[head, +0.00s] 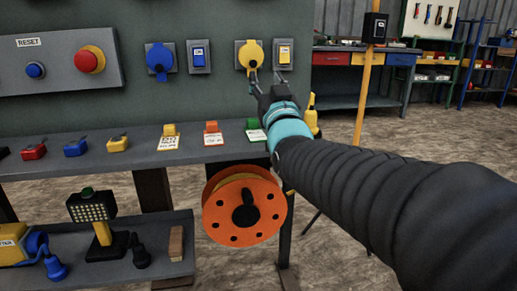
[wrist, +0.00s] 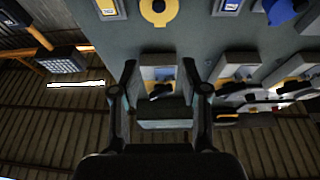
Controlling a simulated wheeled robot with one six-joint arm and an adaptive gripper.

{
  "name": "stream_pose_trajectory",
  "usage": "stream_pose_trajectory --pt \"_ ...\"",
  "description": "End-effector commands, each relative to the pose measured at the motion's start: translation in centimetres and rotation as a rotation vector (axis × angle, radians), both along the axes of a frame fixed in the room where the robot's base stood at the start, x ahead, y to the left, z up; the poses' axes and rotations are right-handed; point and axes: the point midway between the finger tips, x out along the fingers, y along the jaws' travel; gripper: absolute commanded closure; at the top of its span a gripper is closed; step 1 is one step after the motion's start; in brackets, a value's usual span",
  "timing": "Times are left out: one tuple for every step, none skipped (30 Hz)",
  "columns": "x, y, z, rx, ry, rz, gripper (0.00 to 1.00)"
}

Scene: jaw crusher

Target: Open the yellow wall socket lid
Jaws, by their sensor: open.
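The yellow wall socket (head: 250,54) is on the dark green panel, left of a yellow switch. Its round lid appears down over its front in the head view. The socket also shows at the top edge of the wrist view (wrist: 159,12), partly cut off. My gripper (head: 268,76) is open and empty, with its fingers pointing up just below and in front of the socket. In the wrist view the gripper (wrist: 159,75) has its two fingers spread, with the socket beyond the tips. I cannot tell whether a finger touches the lid.
A yellow switch (head: 284,55) is close to the right. A blue socket (head: 159,58) and blue switch (head: 198,56) are to the left. A shelf (head: 188,152) with tagged padlocks runs below, and an orange reel (head: 245,206) hangs under it.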

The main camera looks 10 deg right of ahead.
Motion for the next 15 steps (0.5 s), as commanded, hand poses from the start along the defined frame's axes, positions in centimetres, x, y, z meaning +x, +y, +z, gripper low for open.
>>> stream_pose_trajectory --pt "-1.0 0.0 0.1 0.0 -0.003 0.0 0.55" --pt "-1.5 0.0 0.1 0.0 -0.003 0.0 0.55" --pt "-2.2 0.0 0.1 0.0 -0.003 0.0 0.55" --pt "-2.7 0.0 0.1 0.0 -0.002 0.0 0.55" --pt "-3.2 0.0 0.0 0.0 -0.002 0.0 0.55" --pt "-3.1 0.0 -0.2 0.0 0.037 0.0 0.55" --pt "-3.1 0.0 -0.6 0.0 0.063 0.0 0.55" --pt "-3.2 0.0 -0.9 0.0 0.088 0.0 0.55" --pt "-3.3 0.0 -1.4 0.0 0.12 0.0 0.55" --pt "-3.4 0.0 -1.8 0.0 0.145 0.0 0.55" --pt "-3.5 0.0 -2.2 0.0 0.17 0.0 0.55" --pt "-3.7 0.0 -2.7 0.0 0.203 0.0 0.55" --pt "-3.9 0.0 -3.1 0.0 0.227 0.001 0.55" --pt "-4.0 0.0 -3.4 0.0 0.251 0.001 0.55" --pt "-4.3 0.0 -4.0 0.0 0.283 0.001 0.55"
